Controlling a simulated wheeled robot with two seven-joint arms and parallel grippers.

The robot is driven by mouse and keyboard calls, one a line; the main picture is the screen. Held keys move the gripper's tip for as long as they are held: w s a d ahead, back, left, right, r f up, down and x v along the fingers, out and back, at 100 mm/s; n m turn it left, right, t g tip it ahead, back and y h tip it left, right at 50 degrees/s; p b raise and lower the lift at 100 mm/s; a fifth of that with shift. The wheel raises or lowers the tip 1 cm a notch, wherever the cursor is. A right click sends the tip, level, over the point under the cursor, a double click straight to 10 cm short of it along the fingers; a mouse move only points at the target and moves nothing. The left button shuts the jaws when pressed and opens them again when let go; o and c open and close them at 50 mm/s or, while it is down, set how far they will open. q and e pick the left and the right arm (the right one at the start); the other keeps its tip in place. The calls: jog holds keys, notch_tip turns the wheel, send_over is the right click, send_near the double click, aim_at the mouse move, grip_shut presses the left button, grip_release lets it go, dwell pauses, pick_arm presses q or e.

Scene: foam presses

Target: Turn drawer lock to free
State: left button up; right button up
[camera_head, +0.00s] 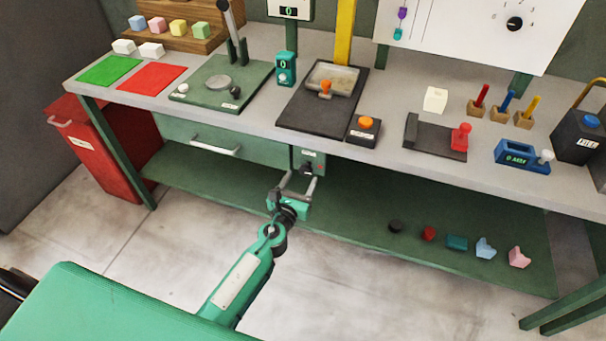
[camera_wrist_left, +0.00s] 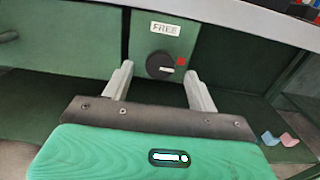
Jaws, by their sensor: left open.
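The drawer lock is a round black knob (camera_wrist_left: 160,66) on a green panel (camera_wrist_left: 190,30) below the bench top. A white label reading FREE (camera_wrist_left: 165,28) sits above the knob, and a red mark (camera_wrist_left: 181,61) lies to its right. The knob's pale pointer line points right, toward the red mark. My left gripper (camera_head: 298,183) is open in front of the panel; in the left wrist view its fingers (camera_wrist_left: 158,82) stand on either side of the knob, apart from it. The green drawer (camera_head: 225,140) with its pale handle is left of the panel and looks shut. My right gripper is not in view.
The bench top (camera_head: 400,85) overhangs the lock panel and carries presses, blocks and tools. A lower shelf (camera_head: 350,215) holds several small coloured pieces to the right. A red bin (camera_head: 95,150) stands at the left. Open floor lies in front.

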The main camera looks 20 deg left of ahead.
aim_at(307, 168)
pick_arm(q)
jog(key=shift+w+d, duration=0.1)
jog(key=shift+w, duration=1.3)
jog(key=c, duration=1)
